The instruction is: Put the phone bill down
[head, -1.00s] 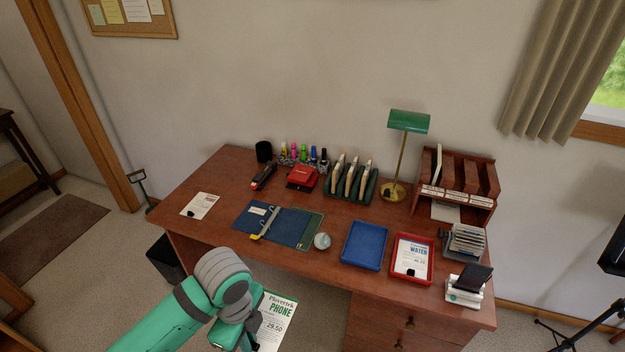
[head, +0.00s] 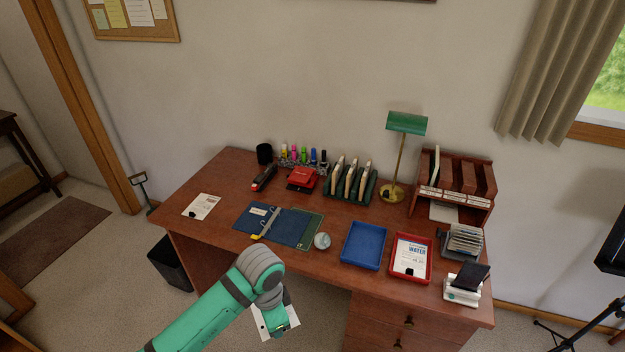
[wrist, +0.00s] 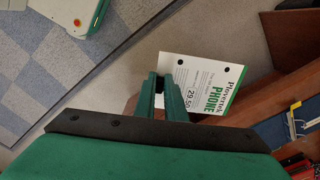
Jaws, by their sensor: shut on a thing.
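In the head view the bill (head: 268,331) shows only as a small white part beside my gripper (head: 282,329), in front of the desk's front edge. The rest of it is hidden behind my arm. The bill hangs in the air, apart from the desktop (head: 215,235).
A blue tray (head: 363,246) lies empty on the desk. A red tray (head: 411,258) beside it holds a water bill. A blue folder (head: 272,225), a round paperweight (head: 322,240) and another paper (head: 201,206) lie to the left. A bin (head: 170,262) stands at the desk's left.

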